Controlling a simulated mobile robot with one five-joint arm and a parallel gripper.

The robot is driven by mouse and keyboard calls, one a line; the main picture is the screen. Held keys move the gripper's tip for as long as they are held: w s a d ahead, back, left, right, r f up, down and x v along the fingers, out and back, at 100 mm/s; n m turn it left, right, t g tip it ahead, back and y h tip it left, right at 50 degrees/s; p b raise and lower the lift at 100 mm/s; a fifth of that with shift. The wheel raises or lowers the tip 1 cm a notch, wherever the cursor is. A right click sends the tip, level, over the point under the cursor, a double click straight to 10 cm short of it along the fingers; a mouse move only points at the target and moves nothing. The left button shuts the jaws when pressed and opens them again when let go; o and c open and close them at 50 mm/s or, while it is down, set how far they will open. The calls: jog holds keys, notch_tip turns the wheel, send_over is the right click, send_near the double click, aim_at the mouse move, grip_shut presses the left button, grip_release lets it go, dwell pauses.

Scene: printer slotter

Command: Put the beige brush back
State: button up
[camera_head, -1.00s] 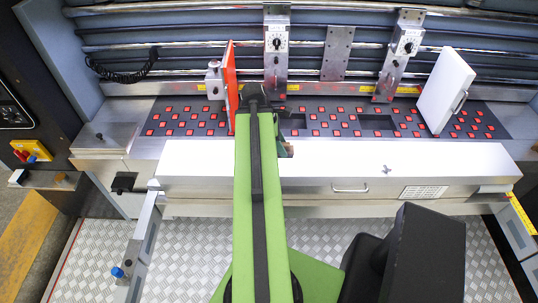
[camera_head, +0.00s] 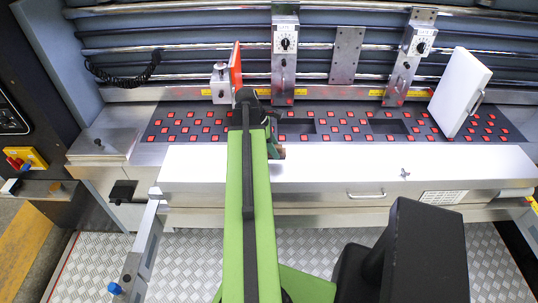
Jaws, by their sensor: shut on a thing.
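My green arm reaches forward over the white ledge (camera_head: 400,162). My gripper (camera_head: 276,151) is at its far end, mostly hidden behind the arm, over the back edge of the ledge. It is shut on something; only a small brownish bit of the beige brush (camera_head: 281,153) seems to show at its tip. The brush's shape and tilt are hidden. No other beige brush can be made out.
An orange panel (camera_head: 236,68) stands upright just behind my arm. A white panel with a handle (camera_head: 460,92) stands tilted at the right. Between them lies a dark bed with red squares (camera_head: 345,126). Two dial units (camera_head: 285,45) hang behind it. The ledge's right part is mostly clear.

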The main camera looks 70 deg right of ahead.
jog(key=f, duration=0.1)
jog(key=f+b, duration=0.2)
jog(key=shift+w+f, duration=0.25)
jog(key=shift+a+r, duration=0.1)
jog(key=shift+r, duration=0.2)
jog(key=shift+w+f, duration=0.2)
jog(key=shift+f, duration=0.05)
jog(key=o, duration=1.2)
jog(key=shift+r, duration=0.1)
jog(key=shift+r+p, duration=0.3)
jog(key=shift+p, duration=0.1)
jog(key=p+v, duration=1)
jog(key=v, duration=0.1)
jog(key=shift+w+a+r+p, duration=0.1)
jog(key=shift+w+r+p, duration=0.05)
jog(key=shift+r+p, duration=0.2)
